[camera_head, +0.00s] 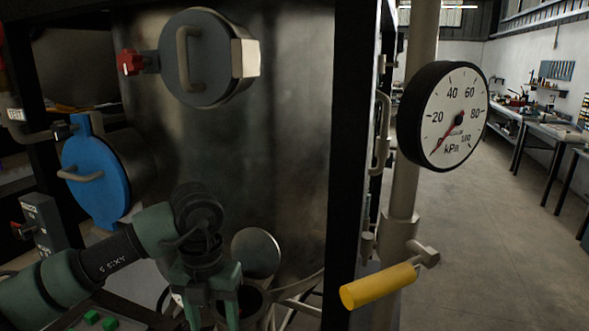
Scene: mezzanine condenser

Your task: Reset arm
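My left arm comes in from the lower left, and its green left gripper (212,312) points down in front of the metal tank (250,130). Its two fingers stand apart with nothing visible between them, so it looks open. The fingertips reach close to the bottom edge of the picture. Just right of the gripper is a dark round opening (252,300) with a raised round metal lid (256,253) behind it; I cannot tell whether the gripper touches them. My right gripper is not in view.
A yellow-handled lever (378,287) and a pressure gauge (444,116) sit on a pipe (405,190) at right. A blue round hatch (92,180) and a grey hatch (200,58) are on the tank. A black post (350,150) stands beside it. Clear floor (480,240) lies right.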

